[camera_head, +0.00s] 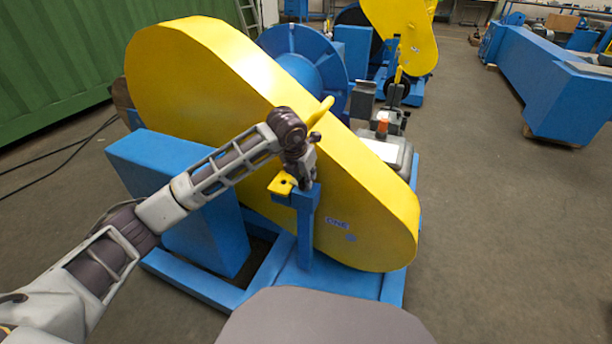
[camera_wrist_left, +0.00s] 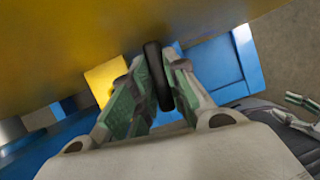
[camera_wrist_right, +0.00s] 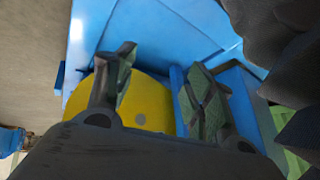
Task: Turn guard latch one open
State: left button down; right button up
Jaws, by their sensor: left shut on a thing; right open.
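The big yellow guard (camera_head: 365,205) covers the chain drive and carries a blue "ONE" label (camera_head: 337,223). In front of it stands a blue post (camera_head: 304,230) with a small yellow latch plate (camera_head: 281,184) at its top, also seen in the left wrist view (camera_wrist_left: 104,78). My left gripper (camera_head: 306,183) is at the post top, beside the plate. In the left wrist view, my left gripper (camera_wrist_left: 155,66) is shut on a dark upright latch handle (camera_wrist_left: 157,78). My right gripper (camera_wrist_right: 157,68) is open and empty, seen only in the right wrist view, above yellow and blue surfaces.
A yellow handle (camera_head: 320,113) sticks out from the guard near my left wrist. A blue block (camera_head: 180,180) and the blue base frame (camera_head: 195,288) lie below my left arm.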

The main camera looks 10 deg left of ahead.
pick_arm(q)
jog(key=shift+a+m+h, duration=0.1)
jog(key=shift+m+h, duration=0.2)
jog(key=shift+m, duration=0.6)
jog(key=m+p, duration=0.1)
jog(key=m, duration=0.1)
jog(key=shift+w+m+g+h, duration=0.1)
jog(key=shift+m+g+h, duration=0.2)
jog(key=shift+g+h, duration=0.1)
jog(key=m+g+h+p, duration=0.1)
jog(key=m, duration=0.3)
jog(key=shift+w+a, duration=0.1)
jog(key=m+g+p, duration=0.1)
jog(key=m, duration=0.1)
jog(key=shift+m, duration=0.4)
jog(key=m+g, duration=0.1)
jog(key=m, duration=0.1)
jog(key=shift+w+m+h, duration=0.1)
jog(key=shift+m+h, duration=0.2)
jog(key=shift+h, duration=0.1)
jog(key=shift+m+g, duration=0.6)
jog(key=shift+m, duration=0.7)
pick_arm(e)
notch_tip(320, 180, up, 7)
jog(key=d+g, duration=0.1)
jog(key=shift+f+n+h, duration=0.2)
jog(key=shift+n+h, duration=0.2)
jog(key=shift+d, duration=0.1)
